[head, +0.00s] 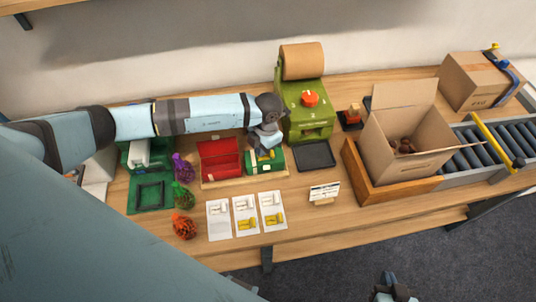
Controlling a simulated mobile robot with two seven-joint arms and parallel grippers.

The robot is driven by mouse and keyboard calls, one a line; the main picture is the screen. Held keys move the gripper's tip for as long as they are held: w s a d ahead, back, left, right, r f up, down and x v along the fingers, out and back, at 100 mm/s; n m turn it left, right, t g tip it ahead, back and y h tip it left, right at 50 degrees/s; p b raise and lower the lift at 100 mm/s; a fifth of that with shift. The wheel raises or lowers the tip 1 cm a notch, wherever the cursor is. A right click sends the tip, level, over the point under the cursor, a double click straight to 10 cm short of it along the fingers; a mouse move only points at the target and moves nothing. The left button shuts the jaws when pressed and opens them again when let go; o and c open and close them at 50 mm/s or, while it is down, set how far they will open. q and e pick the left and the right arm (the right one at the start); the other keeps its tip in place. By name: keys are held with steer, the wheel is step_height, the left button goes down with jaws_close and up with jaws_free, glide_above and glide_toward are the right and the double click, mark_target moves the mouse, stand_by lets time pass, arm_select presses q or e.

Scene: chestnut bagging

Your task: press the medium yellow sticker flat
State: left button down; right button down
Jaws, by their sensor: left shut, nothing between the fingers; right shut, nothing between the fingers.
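My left gripper (264,149) is shut and points down at the green box (278,166) in the wooden tray, right of the red box. A small yellow patch (264,157) shows on the green box just under the fingertips. I cannot tell whether they touch it, or whether it lies flat. Three white sheets (234,235) lie in front, with white labels on top and yellow stickers (247,224) on the lower part of the middle and right ones. Which one is medium is too small to read. My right gripper (393,297) is shut and empty at the bottom edge, partly cut off.
A red box (220,160) stands left of the green one. A green machine with a brown paper roll (302,61) stands behind right, near a dark tray (315,156). Netted bags (184,226) lie left. An open carton (407,160) stands right, by a roller conveyor (475,140).

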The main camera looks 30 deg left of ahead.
arm_select(q)
steer(key=shift+s+f+b, duration=0.1)
steer(key=shift+f+b, duration=0.5)
steer(key=shift+f, duration=0.15)
stand_by(1.4)
steer(key=shift+r+p, duration=2.25)
steer(key=shift+r, duration=1.35)
